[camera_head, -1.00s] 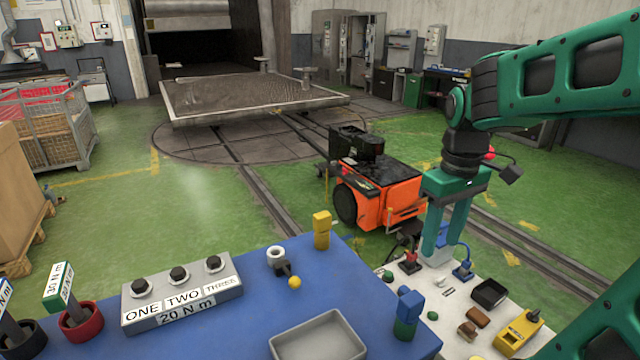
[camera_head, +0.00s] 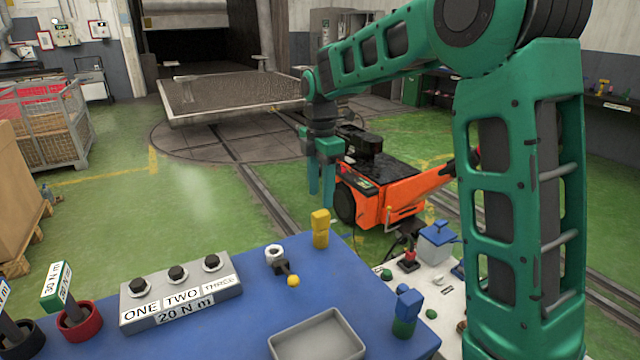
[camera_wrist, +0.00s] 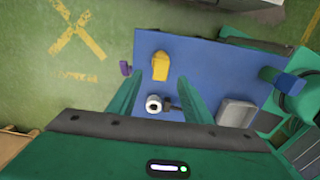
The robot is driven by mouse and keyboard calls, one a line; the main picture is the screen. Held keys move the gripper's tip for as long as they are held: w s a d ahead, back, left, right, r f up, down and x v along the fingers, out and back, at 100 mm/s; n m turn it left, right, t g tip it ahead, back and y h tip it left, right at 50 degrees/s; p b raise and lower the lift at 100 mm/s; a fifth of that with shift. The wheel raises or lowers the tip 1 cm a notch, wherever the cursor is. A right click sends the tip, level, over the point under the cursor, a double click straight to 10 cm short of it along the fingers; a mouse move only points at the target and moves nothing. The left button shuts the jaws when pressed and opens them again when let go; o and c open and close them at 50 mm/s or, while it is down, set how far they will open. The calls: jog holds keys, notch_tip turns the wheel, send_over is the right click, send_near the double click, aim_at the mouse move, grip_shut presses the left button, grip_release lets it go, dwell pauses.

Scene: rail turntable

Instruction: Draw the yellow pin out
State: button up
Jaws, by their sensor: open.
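A yellow ball knob (camera_head: 293,281) sits at the end of a small dark fitting beside a white ring (camera_head: 275,255) on the blue table; I take it for the yellow pin's head. The ring also shows in the wrist view (camera_wrist: 153,104), with the dark fitting (camera_wrist: 168,103) beside it; the ball is not clear there. A taller yellow block (camera_head: 321,229) stands at the table's far edge and shows in the wrist view (camera_wrist: 160,66). My gripper (camera_head: 321,197) is open and empty, pointing down above and behind the yellow block.
A grey box with three black knobs (camera_head: 176,273) stands left on the blue table (camera_head: 240,325). A grey tray (camera_head: 318,340) lies in front, and a blue-and-green piece (camera_head: 406,312) stands right. A white side table (camera_head: 428,283) carries a grey box with a blue handle (camera_head: 437,240).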

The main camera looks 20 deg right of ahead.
aim_at(320, 212)
notch_tip(320, 212, down, 8)
jog(key=shift+f, duration=0.2)
dwell(0.3)
jog(key=c, duration=1.1)
jog(key=shift+o, duration=1.2)
jog(key=shift+r, duration=0.1)
jog(key=shift+c, duration=1)
